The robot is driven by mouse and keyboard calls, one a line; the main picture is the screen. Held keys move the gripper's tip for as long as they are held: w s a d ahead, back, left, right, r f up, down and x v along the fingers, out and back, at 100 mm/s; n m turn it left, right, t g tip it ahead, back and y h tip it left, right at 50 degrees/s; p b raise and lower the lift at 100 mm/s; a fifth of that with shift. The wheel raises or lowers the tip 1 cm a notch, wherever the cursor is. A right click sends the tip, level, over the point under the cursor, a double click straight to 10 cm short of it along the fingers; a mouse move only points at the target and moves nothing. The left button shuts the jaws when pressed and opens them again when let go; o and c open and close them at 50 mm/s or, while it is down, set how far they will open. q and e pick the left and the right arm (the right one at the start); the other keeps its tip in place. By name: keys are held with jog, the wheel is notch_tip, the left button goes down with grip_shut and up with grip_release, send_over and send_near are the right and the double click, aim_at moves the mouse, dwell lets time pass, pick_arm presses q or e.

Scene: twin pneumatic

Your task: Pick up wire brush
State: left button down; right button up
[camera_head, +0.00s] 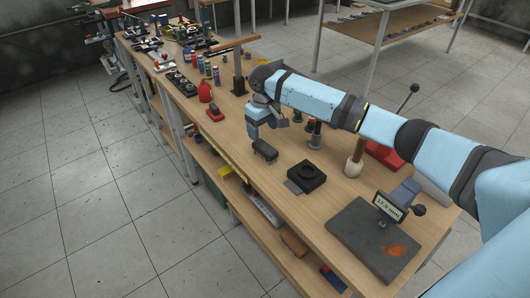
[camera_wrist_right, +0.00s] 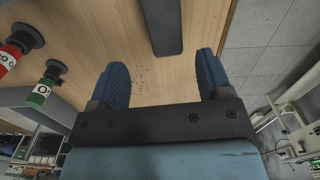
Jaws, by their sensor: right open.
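A dark grey block (camera_head: 265,150), which looks like the wire brush, sits on the wooden bench near its front edge. In the right wrist view it shows as a dark bar (camera_wrist_right: 161,24) at the top, ahead of the gap between the fingers. Its bristles cannot be made out. My right gripper (camera_head: 267,128) is just above and behind it in the head view. In the wrist view the blue fingers (camera_wrist_right: 161,64) are wide apart with nothing between them. My left gripper is not in view.
A black square block with a round opening (camera_head: 306,177) stands to the right. A red item (camera_head: 215,114) lies to the left. A grey plate (camera_head: 370,235) with a display is at the bench's near end. Upright cylinders (camera_head: 315,128) stand behind the gripper. Bare wood surrounds the dark block.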

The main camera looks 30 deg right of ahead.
aim_at(260, 143)
jog(key=f, duration=0.5)
jog(key=shift+w+a+f, duration=0.25)
jog(key=shift+a+f, duration=0.1)
jog(key=shift+a, duration=0.05)
jog(key=shift+r, duration=0.1)
jog(key=c, duration=1.1)
